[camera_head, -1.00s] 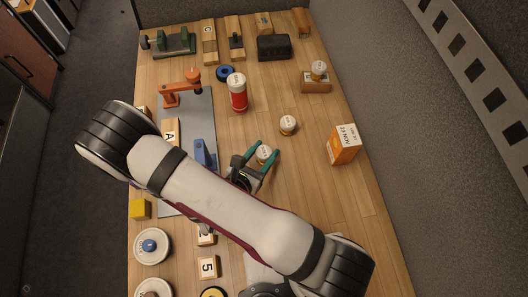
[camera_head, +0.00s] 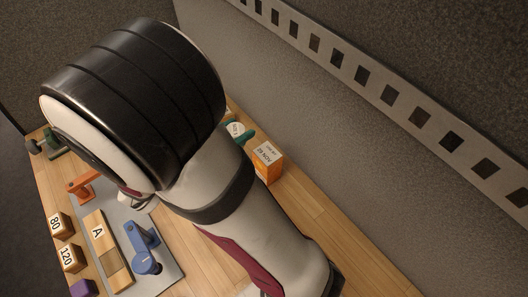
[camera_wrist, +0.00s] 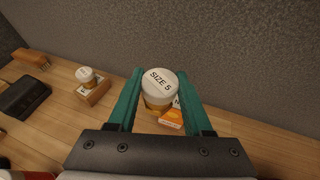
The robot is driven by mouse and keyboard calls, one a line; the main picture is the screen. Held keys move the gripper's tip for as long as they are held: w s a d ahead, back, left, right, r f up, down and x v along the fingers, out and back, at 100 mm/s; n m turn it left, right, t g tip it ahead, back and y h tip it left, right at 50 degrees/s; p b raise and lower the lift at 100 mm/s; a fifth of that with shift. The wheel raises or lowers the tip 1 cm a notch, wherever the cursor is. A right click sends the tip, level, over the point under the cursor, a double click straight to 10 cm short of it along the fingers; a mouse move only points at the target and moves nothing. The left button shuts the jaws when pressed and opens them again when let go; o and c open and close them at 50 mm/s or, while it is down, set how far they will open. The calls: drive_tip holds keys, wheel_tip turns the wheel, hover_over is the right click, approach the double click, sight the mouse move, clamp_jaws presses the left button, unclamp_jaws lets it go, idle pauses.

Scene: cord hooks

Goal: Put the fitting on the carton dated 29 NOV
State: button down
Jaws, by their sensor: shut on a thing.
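My gripper (camera_wrist: 160,73) has its two teal fingers on either side of a white-capped amber fitting (camera_wrist: 159,97) marked SIZE 5, and is shut on it. The orange and white carton (camera_head: 267,162) reads 29 NOV in the head view. In the wrist view the carton (camera_wrist: 172,119) shows partly behind and below the held fitting, which hides much of it. In the head view only the white top of the fitting (camera_head: 236,129) and a bit of teal finger show beside the carton's left edge. My arm hides the rest. The gap between fitting and carton cannot be told.
In the wrist view another white-capped jar (camera_wrist: 86,75) sits on a wooden block (camera_wrist: 97,92), left of my gripper. A black case (camera_wrist: 23,97) and a brown brush (camera_wrist: 31,58) lie farther left. A grey wall (camera_head: 330,110) rises close behind the carton.

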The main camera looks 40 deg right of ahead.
sight(267, 153)
drive_tip(key=s+d+r+m+g, duration=0.3)
drive_tip(key=d+g, duration=0.1)
drive_tip(key=d, duration=0.2)
drive_tip(key=shift+h, duration=0.3)
wheel_tip(267, 153, down, 10)
drive_tip(key=shift+d+r, duration=0.15)
drive_tip(key=shift+r, duration=0.1)
drive_tip(key=shift+c, duration=1.6)
unclamp_jaws()
drive_tip(key=shift+f, duration=0.1)
